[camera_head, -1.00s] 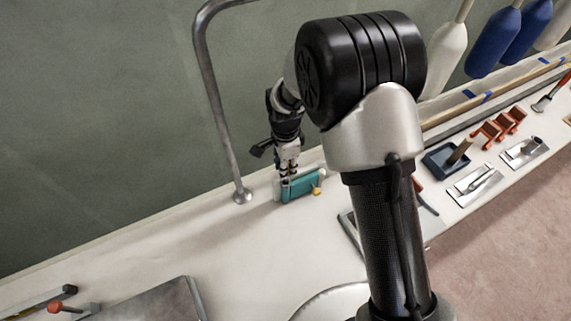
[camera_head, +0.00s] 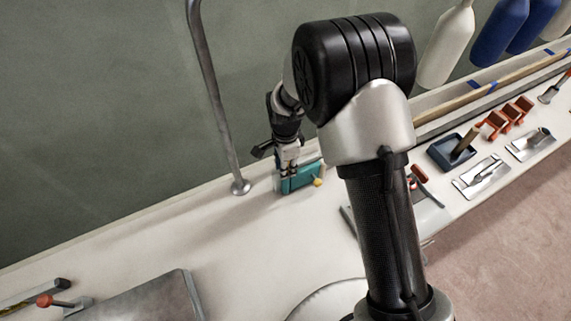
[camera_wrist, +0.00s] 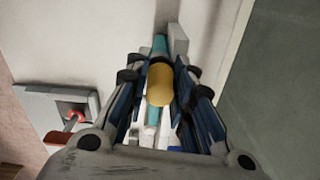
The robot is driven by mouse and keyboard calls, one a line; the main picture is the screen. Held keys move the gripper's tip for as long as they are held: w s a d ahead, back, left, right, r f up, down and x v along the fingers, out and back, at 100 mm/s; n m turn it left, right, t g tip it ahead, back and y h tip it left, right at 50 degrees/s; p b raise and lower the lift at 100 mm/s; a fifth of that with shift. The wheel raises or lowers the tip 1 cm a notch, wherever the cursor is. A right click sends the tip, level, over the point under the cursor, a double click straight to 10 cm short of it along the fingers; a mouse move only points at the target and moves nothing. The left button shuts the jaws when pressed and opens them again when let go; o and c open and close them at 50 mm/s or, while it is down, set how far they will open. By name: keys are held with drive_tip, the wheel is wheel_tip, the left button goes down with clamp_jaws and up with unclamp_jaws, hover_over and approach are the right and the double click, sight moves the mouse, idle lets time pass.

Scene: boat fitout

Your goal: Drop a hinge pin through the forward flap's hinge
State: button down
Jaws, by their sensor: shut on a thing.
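The teal forward flap (camera_head: 301,178) stands upright on the white bench, with a small yellow knob (camera_head: 318,183) at its lower right. Grey hinge parts (camera_head: 277,181) show at its left end. My gripper (camera_head: 288,170) points down, close above the flap's left part and overlapping its top edge. In the wrist view its fingers (camera_wrist: 160,105) are closed in around a yellow rounded piece (camera_wrist: 160,84), which seems to be the head of the hinge pin. The pin's shaft is hidden, so I cannot tell whether it is in the hinge. Teal shows behind the yellow piece.
A grey metal pole (camera_head: 213,110) rises from the bench left of the flap. A blue tray (camera_head: 450,152), orange brackets (camera_head: 508,117) and metal plates (camera_head: 482,177) lie to the right. A grey panel (camera_head: 140,301) lies at front left. The bench between is clear.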

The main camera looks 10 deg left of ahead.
drive_tip(key=shift+s+d+f, duration=0.1)
drive_tip(key=shift+s+f, duration=0.1)
drive_tip(key=shift+f, duration=0.2)
drive_tip(key=c, duration=1.3)
unclamp_jaws()
drive_tip(key=shift+w+f, duration=0.1)
drive_tip(key=shift+f, duration=0.05)
drive_tip(key=shift+r, duration=0.2)
